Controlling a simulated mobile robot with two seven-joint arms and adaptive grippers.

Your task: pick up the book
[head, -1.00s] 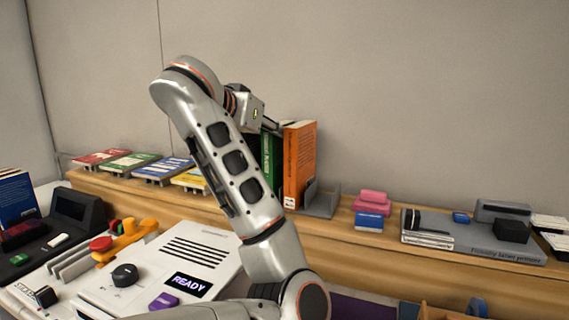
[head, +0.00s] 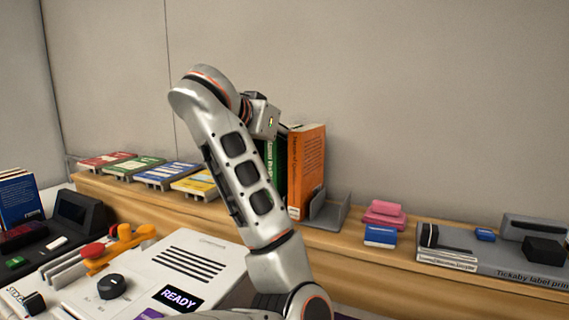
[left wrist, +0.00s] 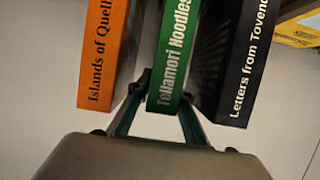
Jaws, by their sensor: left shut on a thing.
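In the left wrist view a green book, "Tellamori Noodles" (left wrist: 173,60), stands between an orange book, "Islands of Quell" (left wrist: 103,55), and a black book, "Letters from Tovend..." (left wrist: 245,65). My left gripper (left wrist: 160,105) is shut on the green book, one finger on each side of its spine. In the head view the green book (head: 273,155) and the orange book (head: 308,165) stand upright on a wooden shelf (head: 250,218). My arm hides much of the row and the fingertips there. My right gripper is not in view.
A grey bookend (head: 327,211) stands right of the orange book. Several flat coloured books, such as a yellow one (head: 195,185), lie to the left. Pink and blue blocks (head: 383,212) and a label printer (head: 500,262) sit to the right. A white console (head: 205,250) stands in front.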

